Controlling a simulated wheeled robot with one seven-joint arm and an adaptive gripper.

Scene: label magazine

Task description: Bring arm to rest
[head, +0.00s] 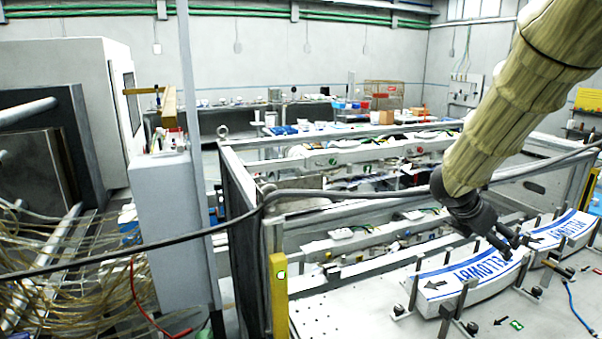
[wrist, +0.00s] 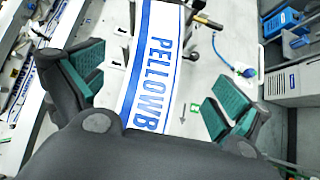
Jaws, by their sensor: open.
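My gripper (head: 507,246) is at the end of my tan-sleeved arm, above the label stacks at the right in the head view. In the wrist view its two green-padded fingers (wrist: 155,95) are spread wide with nothing between the pads. A white label stack with blue print (head: 470,272) sits between dark upright posts on the white table, just left of and below my gripper. It also shows in the wrist view (wrist: 150,75), running between and beyond the fingers. I cannot tell the exact gap between fingers and stack.
A second label stack (head: 565,230) stands further right. A metal-framed machine (head: 330,165) lies behind the table, with a yellow post (head: 279,295) at its near corner. A grey cabinet (head: 170,225) stands at left. A dark cable crosses the head view. The table front (head: 380,318) is mostly bare.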

